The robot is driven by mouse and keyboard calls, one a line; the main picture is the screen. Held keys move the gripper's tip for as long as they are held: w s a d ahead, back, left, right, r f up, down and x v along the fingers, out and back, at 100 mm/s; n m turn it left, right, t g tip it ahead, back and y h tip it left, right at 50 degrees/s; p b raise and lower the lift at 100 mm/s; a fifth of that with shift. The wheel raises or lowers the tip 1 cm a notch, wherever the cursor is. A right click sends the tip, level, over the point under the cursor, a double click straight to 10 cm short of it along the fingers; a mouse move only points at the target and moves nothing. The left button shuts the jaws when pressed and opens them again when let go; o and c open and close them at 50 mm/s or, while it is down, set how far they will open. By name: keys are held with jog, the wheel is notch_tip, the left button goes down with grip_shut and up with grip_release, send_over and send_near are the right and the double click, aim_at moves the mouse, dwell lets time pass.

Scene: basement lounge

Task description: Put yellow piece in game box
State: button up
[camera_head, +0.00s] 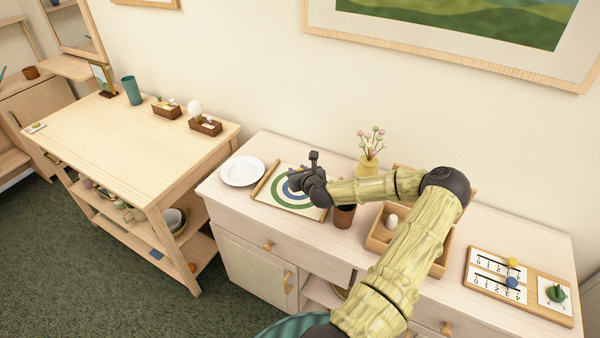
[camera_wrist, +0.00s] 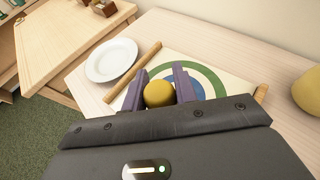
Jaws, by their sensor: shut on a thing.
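My gripper (camera_head: 296,178) is above the target mat (camera_head: 313,210) on the cabinet. In the wrist view, its purple fingers (camera_wrist: 161,78) are shut on the yellow piece (camera_wrist: 159,94), a round ball. The piece sits between the fingers, over the mat's rings; I cannot tell whether it touches the mat. In the head view the gripper mostly hides it. An open wooden box (camera_head: 376,244), which looks like the game box, stands right of the mat, with a white round piece (camera_head: 392,220) inside. My arm covers part of this box.
A white plate (camera_head: 242,171) lies left of the mat. A brown cup (camera_head: 344,216) stands between mat and box. A yellow vase (camera_head: 368,167) with flowers stands behind. A score board (camera_head: 537,290) with yellow and blue markers lies at the right. A wooden table (camera_head: 130,140) stands left.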

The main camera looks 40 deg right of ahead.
jog(key=s+a+f+n+y, duration=0.1)
jog(key=a+f, duration=0.1)
jog(key=a, duration=0.9)
jog(key=s+a+f+n+y, duration=0.1)
jog(key=a+f, duration=0.1)
jog(key=a, duration=1)
jog(key=s+a+f+n+y, duration=0.1)
jog(key=a+f+y, duration=0.1)
jog(key=a, duration=0.9)
jog(key=shift+a+f+n+t, duration=0.2)
jog(key=shift+f+n+t, duration=0.1)
jog(key=shift+f+t, duration=0.15)
